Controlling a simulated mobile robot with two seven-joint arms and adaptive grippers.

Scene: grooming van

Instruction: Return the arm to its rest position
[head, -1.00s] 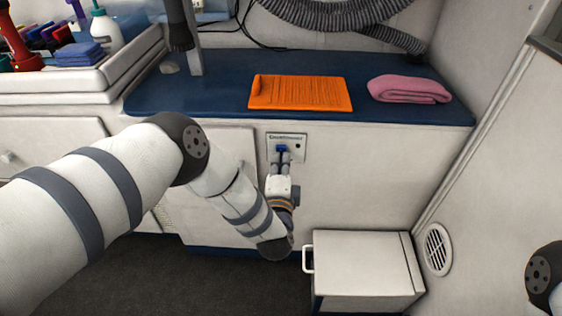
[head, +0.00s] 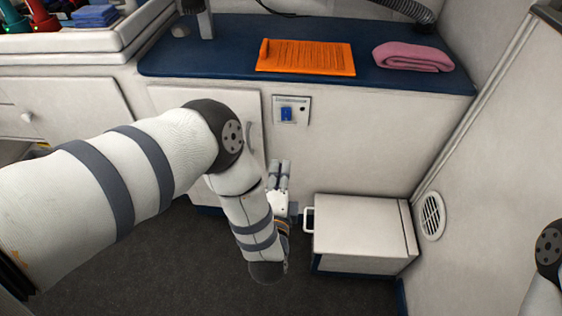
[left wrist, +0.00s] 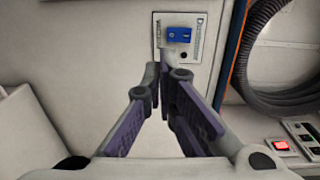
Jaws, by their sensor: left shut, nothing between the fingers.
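My left gripper (head: 279,170) is in the head view in front of the white cabinet front, below the wall panel. Its fingers point up toward the panel and are together and empty. In the left wrist view the fingers (left wrist: 163,72) meet at the tips with nothing between them. The small panel (head: 291,109) carries a blue rocker switch (head: 286,113), which also shows in the left wrist view (left wrist: 179,35). The fingertips are apart from the switch. Of my right arm only a dark joint and a white link show at the right edge; its gripper is out of view.
A blue counter (head: 225,45) holds an orange mat (head: 306,58) and a folded pink towel (head: 412,57). A white box-like unit with a handle (head: 362,222) stands on the floor just right of my left gripper. Dark floor (head: 140,270) lies open below.

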